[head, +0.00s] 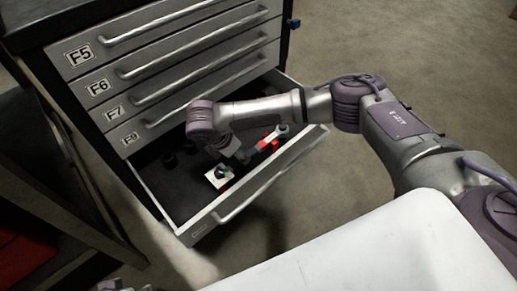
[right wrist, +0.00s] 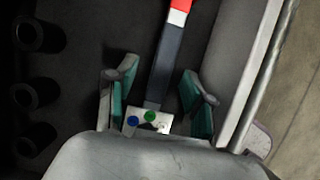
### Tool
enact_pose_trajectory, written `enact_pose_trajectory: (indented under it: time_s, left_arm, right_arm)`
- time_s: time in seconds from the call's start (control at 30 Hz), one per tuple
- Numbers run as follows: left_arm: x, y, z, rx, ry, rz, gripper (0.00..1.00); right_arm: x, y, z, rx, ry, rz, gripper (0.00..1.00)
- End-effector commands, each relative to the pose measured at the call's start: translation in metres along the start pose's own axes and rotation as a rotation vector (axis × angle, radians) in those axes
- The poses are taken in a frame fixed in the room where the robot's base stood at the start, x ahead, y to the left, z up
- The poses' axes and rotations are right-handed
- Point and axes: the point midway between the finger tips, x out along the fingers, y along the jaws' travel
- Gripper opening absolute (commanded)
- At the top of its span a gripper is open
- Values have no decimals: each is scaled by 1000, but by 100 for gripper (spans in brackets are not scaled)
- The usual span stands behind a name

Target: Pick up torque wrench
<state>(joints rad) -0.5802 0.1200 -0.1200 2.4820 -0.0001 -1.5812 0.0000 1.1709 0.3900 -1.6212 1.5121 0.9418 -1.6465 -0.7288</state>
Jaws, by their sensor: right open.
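The torque wrench (right wrist: 168,55) lies in the open drawer, with a dark shaft, a red band and a pale end plate bearing blue and green dots. In the head view its pale end (head: 217,179) shows near the drawer front, and my right arm hides part of the tool. My right gripper (right wrist: 160,88) is open above it, with teal-padded fingers on either side of the shaft. The gripper also shows inside the drawer in the head view (head: 240,157). A small purple-grey part at the bottom left may be my left gripper (head: 122,287); its jaws are unclear.
The open drawer's front wall (head: 265,185) stands close beside the tool. Several dark round sockets (right wrist: 31,95) stand along the drawer's left side. Closed drawers labelled F5 to F9 (head: 160,65) rise behind. A dark shelf unit (head: 50,205) stands at the left.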

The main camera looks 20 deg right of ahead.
Motion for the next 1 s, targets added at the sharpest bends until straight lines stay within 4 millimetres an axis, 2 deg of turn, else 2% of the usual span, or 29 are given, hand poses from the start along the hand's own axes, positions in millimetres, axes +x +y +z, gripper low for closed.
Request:
enact_pose_trajectory:
  time_s: [0.2, 0.3, 0.57, 0.67, 0.9, 1.0]
  left_arm:
    - [15, 0, 5, 0, -1, 0, 52]
    - [19, 2, -6, 2, 54, 2, 52]
    - [18, 2, -13, 3, 83, 4, 52]
    - [18, 2, -13, 3, 83, 4, 52]
    - [18, 2, -13, 3, 83, 3, 52]
    - [18, 2, -13, 3, 82, 3, 52]
  right_arm:
    - [32, -5, -4, 2, -2, -3, 52]
    - [45, -5, -4, 2, -2, -2, 52]
    - [49, -5, -3, 0, 0, 0, 52]
    - [49, -5, -3, 0, 0, 0, 39]
    - [49, -5, -3, 0, 0, 0, 0]
    - [49, -5, -3, 0, 0, 0, 0]
